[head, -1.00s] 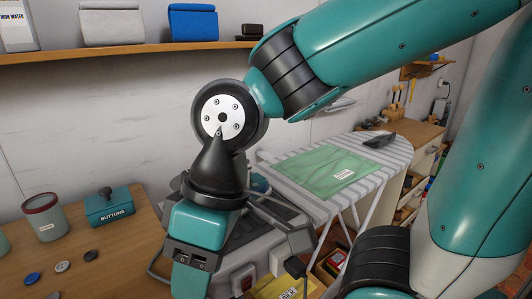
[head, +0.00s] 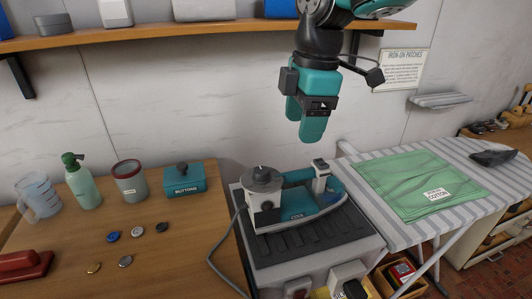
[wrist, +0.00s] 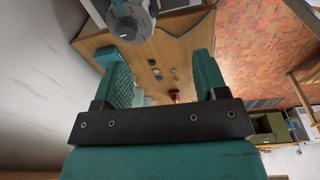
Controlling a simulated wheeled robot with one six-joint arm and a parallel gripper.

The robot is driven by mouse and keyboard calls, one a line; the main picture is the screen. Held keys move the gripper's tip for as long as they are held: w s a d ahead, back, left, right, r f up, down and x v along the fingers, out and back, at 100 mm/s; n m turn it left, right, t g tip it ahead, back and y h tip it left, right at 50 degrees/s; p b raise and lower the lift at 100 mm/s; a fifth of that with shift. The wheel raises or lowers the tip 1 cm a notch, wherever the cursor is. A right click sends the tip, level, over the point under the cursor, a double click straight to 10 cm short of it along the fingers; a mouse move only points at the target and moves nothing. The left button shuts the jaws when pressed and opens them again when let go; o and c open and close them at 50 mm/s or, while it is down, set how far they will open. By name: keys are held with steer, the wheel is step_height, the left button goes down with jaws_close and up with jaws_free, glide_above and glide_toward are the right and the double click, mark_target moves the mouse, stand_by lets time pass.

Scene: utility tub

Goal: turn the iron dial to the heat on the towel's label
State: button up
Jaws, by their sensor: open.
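The teal and grey iron (head: 318,198) rests on a dark ribbed stand (head: 305,238). Its round grey dial (head: 262,178) sits on top at the left end; the pointer's setting is too small to read. A small plate on the iron's side seems to read COOL. The green towel (head: 405,180) lies on the striped ironing board, and its white label (head: 437,193) reads COTTON. My gripper (head: 306,122) is open and empty, pointing down above and behind the iron. In the wrist view my gripper (wrist: 164,70) shows both fingers apart, with the dial (wrist: 127,31) beyond them at the top.
A shelf (head: 190,35) runs above. A dark object (head: 493,157) lies on the board (head: 360,152).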

mark_target(263, 170)
steer(key=w+a+r+n+p, duration=0.1)
steer(key=w+a+n+p, duration=0.1)
steer(key=w+a+n, duration=0.4)
steer(key=shift+h, duration=0.4)
steer(key=f, duration=0.5)
steer(key=f+p, duration=0.1)
steer(key=f, duration=0.5)
steer(key=w+a+f+p, duration=0.1)
steer(key=f, duration=0.4)
steer(key=shift+f, duration=0.25)
steer(key=c, duration=0.9)
